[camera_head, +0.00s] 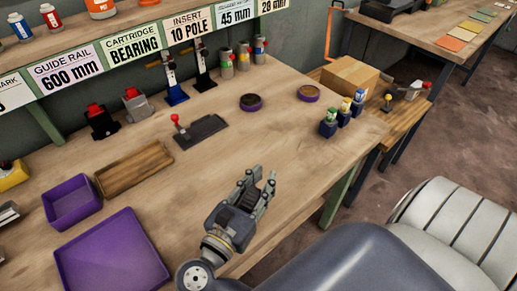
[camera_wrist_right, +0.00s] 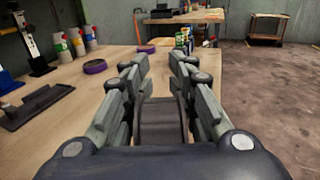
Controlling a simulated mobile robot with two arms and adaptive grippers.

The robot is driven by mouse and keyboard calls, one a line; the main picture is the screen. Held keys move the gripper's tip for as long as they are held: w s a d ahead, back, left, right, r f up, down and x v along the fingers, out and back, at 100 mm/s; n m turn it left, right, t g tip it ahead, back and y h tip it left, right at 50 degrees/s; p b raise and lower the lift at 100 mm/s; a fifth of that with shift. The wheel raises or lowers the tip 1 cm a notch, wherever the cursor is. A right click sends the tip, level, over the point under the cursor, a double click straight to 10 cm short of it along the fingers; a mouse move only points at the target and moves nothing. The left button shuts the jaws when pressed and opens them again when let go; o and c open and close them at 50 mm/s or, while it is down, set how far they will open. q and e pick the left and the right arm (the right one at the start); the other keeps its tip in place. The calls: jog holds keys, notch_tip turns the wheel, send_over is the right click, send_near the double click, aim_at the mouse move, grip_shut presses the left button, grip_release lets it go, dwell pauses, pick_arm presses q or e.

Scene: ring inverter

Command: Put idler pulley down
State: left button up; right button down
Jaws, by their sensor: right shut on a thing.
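My right gripper (camera_head: 263,180) is over the front right part of the wooden workbench, near its front edge. Its two fingers also show in the right wrist view (camera_wrist_right: 160,75), closed on a dark, ridged, rounded piece (camera_wrist_right: 160,122), which I take to be the idler pulley. The piece sits deep between the fingers, and the fingers hide its sides. In the head view it is mostly hidden by the gripper. I cannot tell whether it touches the bench (camera_head: 210,165). My left gripper is not in view.
Two purple-rimmed round holders (camera_head: 251,102) (camera_head: 308,93) stand farther back. A dark flat fixture with a red knob (camera_head: 203,131), a wooden tray (camera_head: 134,171), a purple bin (camera_head: 72,204) and a purple tray (camera_head: 110,252) lie left. Several small bottles (camera_head: 344,112) stand at the right edge.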

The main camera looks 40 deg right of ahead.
jog(key=shift+s+a+r+n+t+y, duration=0.15)
jog(key=shift+s+a+n+t, duration=0.1)
jog(key=shift+s, duration=0.35)
jog(key=shift+s+a+r+n+t+y, duration=0.15)
jog(key=shift+s+a+t, duration=0.1)
jog(key=shift+s, duration=0.3)
jog(key=w+a+n+t+y, duration=0.4)
jog(key=n+t+y, duration=0.7)
jog(key=y, duration=0.5)
jog(key=s+a+g+h+b, duration=0.1)
jog(key=s+a, duration=0.4)
jog(key=shift+n, duration=0.4)
jog(key=w+d+f, duration=0.1)
jog(key=w+d, duration=0.1)
jog(key=w, duration=0.3)
jog(key=w+d+f+p, duration=0.1)
jog(key=w+d+f, duration=0.1)
jog(key=w, duration=0.3)
jog(key=w+d+f, duration=0.1)
jog(key=w+d, duration=0.1)
jog(key=w, duration=0.3)
jog(key=shift+f, duration=0.4)
